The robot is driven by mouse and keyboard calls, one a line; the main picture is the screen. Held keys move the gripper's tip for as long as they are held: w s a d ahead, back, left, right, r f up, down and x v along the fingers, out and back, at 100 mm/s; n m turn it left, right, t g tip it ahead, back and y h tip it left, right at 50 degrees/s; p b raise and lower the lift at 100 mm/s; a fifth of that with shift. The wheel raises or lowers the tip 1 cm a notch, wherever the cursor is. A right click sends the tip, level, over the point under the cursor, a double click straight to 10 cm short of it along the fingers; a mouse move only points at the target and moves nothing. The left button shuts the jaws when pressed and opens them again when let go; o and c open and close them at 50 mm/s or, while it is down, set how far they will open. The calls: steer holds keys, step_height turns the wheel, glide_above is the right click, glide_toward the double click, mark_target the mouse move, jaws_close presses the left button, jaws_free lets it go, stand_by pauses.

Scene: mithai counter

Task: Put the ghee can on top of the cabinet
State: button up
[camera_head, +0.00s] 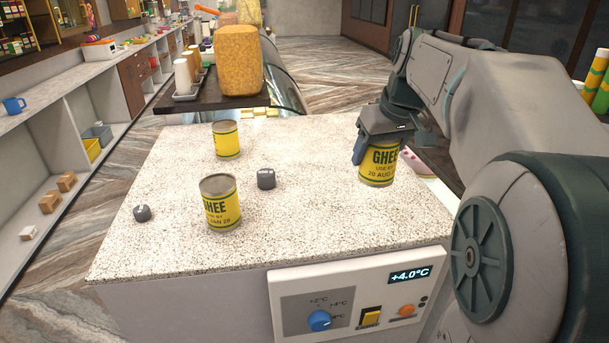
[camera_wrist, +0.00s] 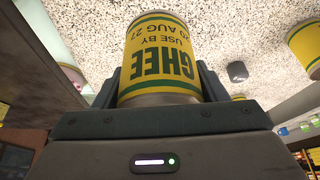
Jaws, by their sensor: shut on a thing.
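A yellow ghee can (camera_head: 377,166) with green lettering, dated 20 AUG, is in my gripper (camera_head: 375,150) at the right of the speckled cabinet top (camera_head: 300,215). The same can fills the middle of the wrist view (camera_wrist: 155,60), between the two fingers (camera_wrist: 160,90). My gripper is shut on it. I cannot tell whether its base touches the top. A second ghee can (camera_head: 220,203), dated JAN 28, stands upright on the top at front left. A third yellow can (camera_head: 226,140) stands behind it, its label text turned away.
Two small dark weights (camera_head: 266,179) and (camera_head: 142,213) lie on the top. A dark tray-like shelf with a big orange-yellow jar (camera_head: 239,60) and cups (camera_head: 183,76) is behind. The front panel (camera_head: 355,300) reads +4.0°C. The top's middle right is clear.

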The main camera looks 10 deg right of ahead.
steer(key=shift+w+a+f+p, duration=0.3)
steer(key=shift+a+f+p, duration=0.1)
steer(key=shift+a+f, duration=1.2)
steer(key=shift+w+a+f+p, duration=0.25)
steer(key=shift+a+f+p, duration=0.15)
steer(key=shift+a+f, duration=1.15)
steer(key=shift+w+a+f+p, duration=0.3)
steer(key=shift+a+f+p, duration=0.1)
steer(key=shift+a+f, duration=1.2)
steer(key=shift+f, duration=0.1)
steer(key=o, duration=1.4)
steer(key=shift+f, duration=0.1)
steer(key=shift+s+d+r, duration=0.1)
steer(key=shift+r, duration=0.35)
steer(key=a+b+v, duration=0.1)
steer(key=b+v, duration=0.1)
steer(key=v, duration=0.9)
steer(key=shift+m+g+h, duration=0.3)
steer(key=shift+m+g, duration=0.1)
steer(key=shift+m, duration=0.5)
steer(key=s+f, duration=1.6)
steer(key=s, duration=0.1)
steer(key=shift+s+d+f, duration=0.15)
steer(key=shift+s+f, duration=0.05)
steer(key=shift+f, duration=0.05)
